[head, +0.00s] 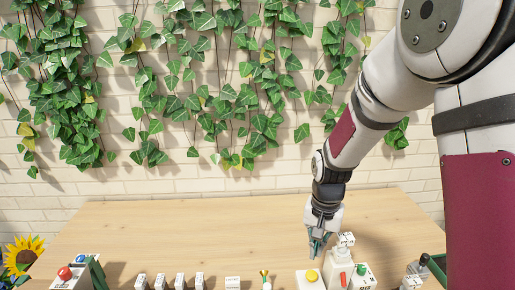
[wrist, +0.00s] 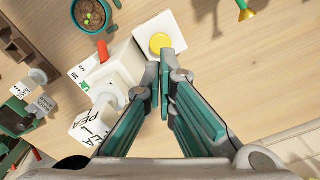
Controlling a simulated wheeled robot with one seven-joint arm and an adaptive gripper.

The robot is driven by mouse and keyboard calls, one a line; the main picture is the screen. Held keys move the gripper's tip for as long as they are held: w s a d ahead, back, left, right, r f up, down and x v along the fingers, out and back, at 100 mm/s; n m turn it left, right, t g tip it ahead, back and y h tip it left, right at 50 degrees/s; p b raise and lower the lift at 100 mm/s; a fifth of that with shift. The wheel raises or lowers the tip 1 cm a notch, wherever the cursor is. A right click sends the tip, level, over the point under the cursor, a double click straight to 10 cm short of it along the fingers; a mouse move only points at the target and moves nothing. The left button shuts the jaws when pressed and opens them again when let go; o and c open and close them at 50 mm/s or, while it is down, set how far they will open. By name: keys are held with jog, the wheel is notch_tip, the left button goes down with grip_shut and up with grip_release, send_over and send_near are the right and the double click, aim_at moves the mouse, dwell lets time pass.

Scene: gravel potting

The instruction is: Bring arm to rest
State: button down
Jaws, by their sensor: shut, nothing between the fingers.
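My gripper (head: 318,244) hangs fingers-down above the right part of the wooden table (head: 200,230). In the wrist view my gripper (wrist: 166,62) has its teal fingers converging to closed tips, with nothing between them. The tips appear just beside a white box with a round yellow button (head: 311,275); in the wrist view the yellow button (wrist: 160,43) lies just beyond the fingertips. I cannot tell whether the fingers touch it. My arm reaches in from the upper right of the head view.
A white box with a red part (wrist: 101,51) stands beside the button box. A pot of soil (wrist: 89,14) shows at the wrist view's top. A red-button box (head: 66,275) and sunflower (head: 22,253) are at left. Ivy (head: 230,80) hangs behind; the table's middle is clear.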

jog(key=s+r+n+t, duration=0.1)
jog(key=s+r+n, duration=0.1)
jog(key=s+r, duration=0.45)
jog(key=s+r+n+t, duration=0.1)
jog(key=s+r, duration=0.2)
jog(key=r, duration=0.6)
jog(key=s+r+n+t, duration=0.2)
jog(key=s+r, duration=0.4)
jog(key=s, duration=0.6)
jog(key=shift+d+n+t, duration=0.15)
jog(key=shift+n+t, duration=0.25)
